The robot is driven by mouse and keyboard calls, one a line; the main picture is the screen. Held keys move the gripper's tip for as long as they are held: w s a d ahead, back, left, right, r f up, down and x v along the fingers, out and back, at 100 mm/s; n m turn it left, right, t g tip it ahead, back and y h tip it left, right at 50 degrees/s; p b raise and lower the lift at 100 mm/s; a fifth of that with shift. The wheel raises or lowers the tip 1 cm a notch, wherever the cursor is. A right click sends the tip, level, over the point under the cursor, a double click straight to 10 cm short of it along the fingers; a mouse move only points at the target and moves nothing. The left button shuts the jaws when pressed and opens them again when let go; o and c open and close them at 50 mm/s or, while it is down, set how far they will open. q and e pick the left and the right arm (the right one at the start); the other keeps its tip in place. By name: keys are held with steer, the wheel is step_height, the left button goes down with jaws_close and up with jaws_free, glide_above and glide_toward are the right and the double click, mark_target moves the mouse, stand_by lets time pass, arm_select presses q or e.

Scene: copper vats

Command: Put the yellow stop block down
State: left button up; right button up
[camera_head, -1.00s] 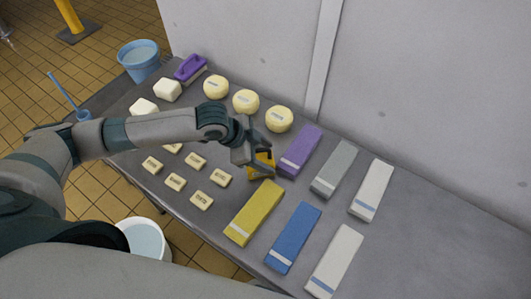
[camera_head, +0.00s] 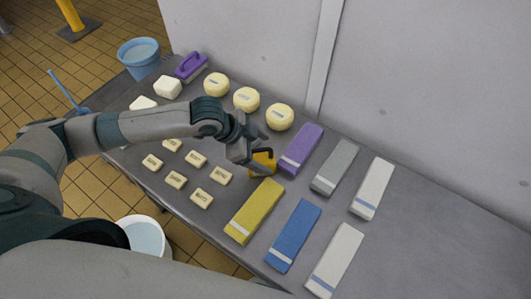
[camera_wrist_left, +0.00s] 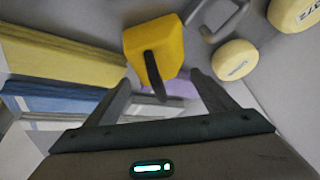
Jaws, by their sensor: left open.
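In the left wrist view the block (camera_wrist_left: 158,45) is ahead of the open left gripper (camera_wrist_left: 162,82). Its dark handle points back into the gap between the fingers, and neither finger appears closed on it. The underside of the block is hidden. My right gripper is not in view.
Folded yellow (camera_head: 255,210), blue (camera_head: 293,235), purple (camera_head: 301,149), grey and white cloths lie to the right and front. Several small labelled bars (camera_head: 195,159) lie left, round cheese-like pieces (camera_head: 246,99) behind. A wall closes the back. The table's right end is clear.

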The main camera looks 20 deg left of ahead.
arm_select(q)
steer(key=b+v, duration=0.1)
steer(key=v, duration=0.9)
steer(key=shift+b, duration=0.35)
steer(key=shift+r, duration=0.1)
